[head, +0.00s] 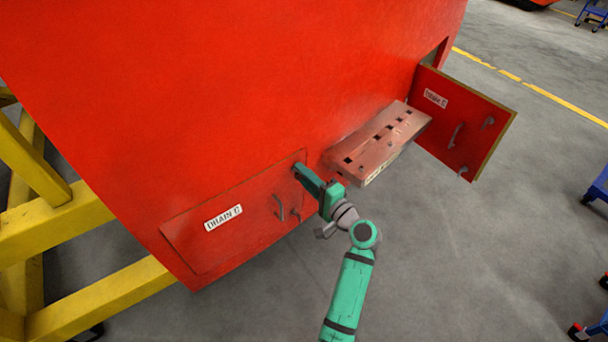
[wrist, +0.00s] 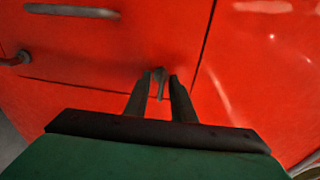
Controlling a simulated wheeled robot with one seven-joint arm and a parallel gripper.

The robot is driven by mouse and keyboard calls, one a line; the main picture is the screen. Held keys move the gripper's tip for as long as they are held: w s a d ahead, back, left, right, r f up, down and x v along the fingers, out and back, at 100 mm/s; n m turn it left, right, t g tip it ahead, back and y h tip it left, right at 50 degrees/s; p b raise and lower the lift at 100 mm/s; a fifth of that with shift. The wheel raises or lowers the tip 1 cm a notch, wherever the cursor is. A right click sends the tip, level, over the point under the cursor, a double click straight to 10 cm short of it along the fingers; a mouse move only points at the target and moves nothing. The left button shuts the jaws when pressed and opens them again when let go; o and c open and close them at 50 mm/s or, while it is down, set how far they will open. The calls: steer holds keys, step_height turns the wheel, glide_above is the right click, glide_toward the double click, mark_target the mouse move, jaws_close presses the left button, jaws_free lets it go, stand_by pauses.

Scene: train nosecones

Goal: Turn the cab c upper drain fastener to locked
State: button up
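The closed red drain panel (head: 245,225) carries a white label that seems to read "DRAIN C". My gripper (head: 298,172) is at the panel's upper right corner and covers the upper fastener in the head view. In the wrist view that small grey fastener (wrist: 158,82) lies between the tips of my gripper (wrist: 157,82). The fingers stand apart on either side of it, with narrow gaps visible; contact is not clear. The panel's grey handle (head: 278,207) also shows in the wrist view (wrist: 72,11). The lower fastener (head: 295,215) is at the panel's lower right.
A reddish slotted step block (head: 375,145) juts out just right of my gripper. Beyond it another red panel (head: 465,120) hangs open. A yellow frame (head: 50,220) stands at the left. The grey floor (head: 470,260) in front is clear, with blue objects at the far right.

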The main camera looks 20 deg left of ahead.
steer(key=shift+d, duration=0.15)
steer(key=v, duration=1)
steer(key=shift+s+d, duration=0.15)
steer(key=shift+d, duration=0.05)
steer(key=shift+d, duration=0.1)
steer(key=shift+s, duration=0.1)
